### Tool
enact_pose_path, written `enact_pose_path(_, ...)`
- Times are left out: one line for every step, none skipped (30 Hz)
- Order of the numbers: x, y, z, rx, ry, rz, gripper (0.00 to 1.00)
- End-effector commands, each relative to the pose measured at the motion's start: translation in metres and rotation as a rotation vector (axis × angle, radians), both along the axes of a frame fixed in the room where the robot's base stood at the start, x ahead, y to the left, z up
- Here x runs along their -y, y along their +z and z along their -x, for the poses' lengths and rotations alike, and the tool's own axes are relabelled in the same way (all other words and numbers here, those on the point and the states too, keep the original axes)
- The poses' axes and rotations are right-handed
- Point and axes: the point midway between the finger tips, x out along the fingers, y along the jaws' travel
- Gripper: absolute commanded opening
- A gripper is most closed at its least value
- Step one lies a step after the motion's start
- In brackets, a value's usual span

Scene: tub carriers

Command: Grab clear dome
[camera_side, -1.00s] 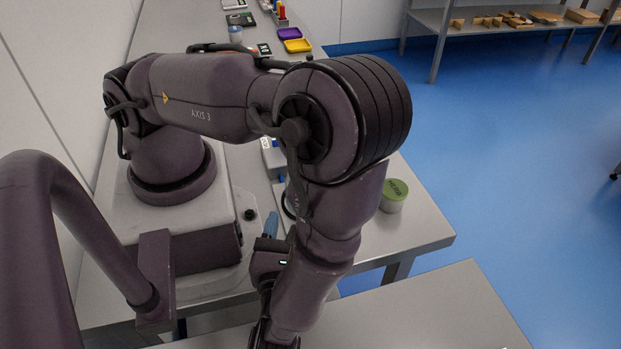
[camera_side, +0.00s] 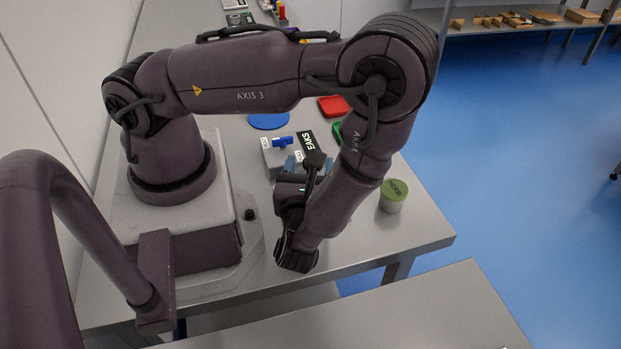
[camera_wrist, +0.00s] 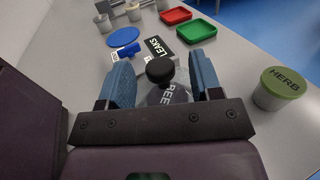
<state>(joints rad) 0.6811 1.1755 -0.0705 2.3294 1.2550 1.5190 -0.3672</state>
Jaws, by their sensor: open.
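A clear dome (camera_wrist: 166,88) with a round black knob (camera_wrist: 160,70) on top shows in the wrist view, between my fingers. A dark label with pale letters shows beneath or through it; its lower part is hidden by my gripper's bar. My gripper (camera_wrist: 160,64) is open, with one blue finger on each side of the knob. Neither finger visibly touches the knob.
A green-lidded tub marked HERB (camera_wrist: 280,86) stands to the right. Beyond the dome are a box marked LEAKS (camera_wrist: 157,47), a blue-handled item (camera_wrist: 124,50), a blue disc (camera_wrist: 123,37), a red tray (camera_wrist: 175,15) and a green tray (camera_wrist: 196,31). Several tubs stand farther back.

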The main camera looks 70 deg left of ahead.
Motion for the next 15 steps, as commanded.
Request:
enact_pose_path(-0.0017,0.0000,-0.0004,0.000,0.001,0.000,0.59)
enact_pose_path(-0.0018,-0.0001,-0.0005,0.000,0.000,0.000,0.59)
enact_pose_path(-0.0017,-0.0001,-0.0006,0.000,0.000,0.001,0.59)
enact_pose_path(-0.0016,-0.0001,-0.0006,0.000,0.000,0.001,0.59)
enact_pose_path(-0.0015,-0.0001,-0.0005,0.000,0.000,0.001,0.59)
enact_pose_path(-0.0015,-0.0001,-0.0005,0.000,0.000,0.001,0.59)
enact_pose_path(-0.0014,-0.0001,-0.0005,0.000,0.000,0.001,0.56)
enact_pose_path(-0.0014,-0.0001,-0.0005,0.000,0.000,0.001,0.49)
enact_pose_path(-0.0013,-0.0001,-0.0004,0.000,0.000,0.001,0.40)
enact_pose_path(-0.0013,-0.0001,-0.0004,0.000,0.000,0.001,0.33)
enact_pose_path(-0.0012,-0.0001,-0.0004,0.000,0.000,0.001,0.27)
enact_pose_path(-0.0012,-0.0001,-0.0004,0.000,-0.001,0.001,0.17)
enact_pose_path(-0.0011,-0.0002,-0.0004,0.000,-0.001,0.001,0.10)
enact_pose_path(-0.0011,-0.0002,-0.0004,0.000,-0.001,0.001,0.04)
enact_pose_path(-0.0011,-0.0002,-0.0004,0.000,-0.001,0.001,0.01)
